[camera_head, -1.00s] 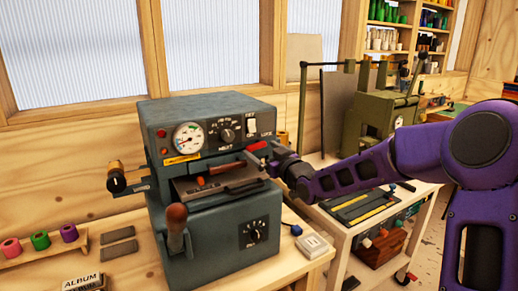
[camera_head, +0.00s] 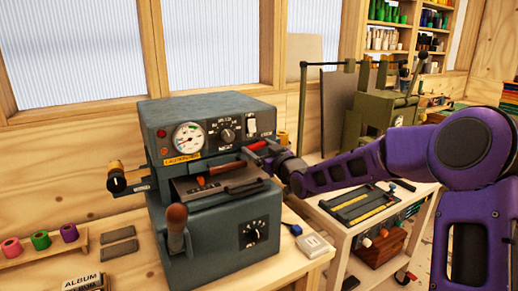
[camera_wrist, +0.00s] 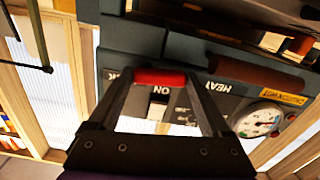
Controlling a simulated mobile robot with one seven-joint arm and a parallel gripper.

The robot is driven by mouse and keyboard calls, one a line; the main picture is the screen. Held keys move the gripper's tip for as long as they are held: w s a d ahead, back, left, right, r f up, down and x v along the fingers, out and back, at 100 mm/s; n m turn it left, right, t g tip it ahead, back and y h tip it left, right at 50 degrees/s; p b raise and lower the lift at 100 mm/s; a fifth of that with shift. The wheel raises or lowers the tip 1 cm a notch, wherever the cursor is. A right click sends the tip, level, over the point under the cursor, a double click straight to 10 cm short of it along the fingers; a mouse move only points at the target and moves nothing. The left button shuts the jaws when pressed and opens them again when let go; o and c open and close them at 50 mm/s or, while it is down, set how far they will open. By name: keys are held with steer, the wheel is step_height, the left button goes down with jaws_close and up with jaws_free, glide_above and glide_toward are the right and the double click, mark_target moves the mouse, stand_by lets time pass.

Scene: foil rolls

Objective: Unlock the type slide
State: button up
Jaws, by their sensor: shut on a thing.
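The grey-green stamping machine (camera_head: 205,125) stands on the bench. Its type slide (camera_head: 190,190) is a flat plate in the front opening, with a brown handle (camera_head: 235,166) lying above it. A red grip (camera_head: 254,146) is at the opening's upper right. My gripper (camera_head: 270,152) is at the machine's right front, shut on the red grip. In the wrist view the red grip (camera_wrist: 160,77) spans my two fingertips (camera_wrist: 165,82), and the brown handle (camera_wrist: 255,75) lies to its right. The slide's lock is hard to make out, partly hidden by my gripper.
A lever with a brown knob (camera_head: 176,215) sticks out at the machine's front. A foil roll on a spindle (camera_head: 116,180) juts out left. Coloured rolls (camera_head: 40,240) stand on a rack at lower left.

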steer(key=shift+r+m+b, duration=0.15)
steer(key=shift+m+b, duration=0.15)
steer(key=shift+m, duration=0.5)
steer(key=o, duration=1.2)
steer(key=shift+c, duration=0.2)
steer(key=shift+s+d, duration=0.1)
steer(key=v, duration=1.7)
steer(key=shift+p, duration=0.35)
steer(key=shift+s+d, duration=0.1)
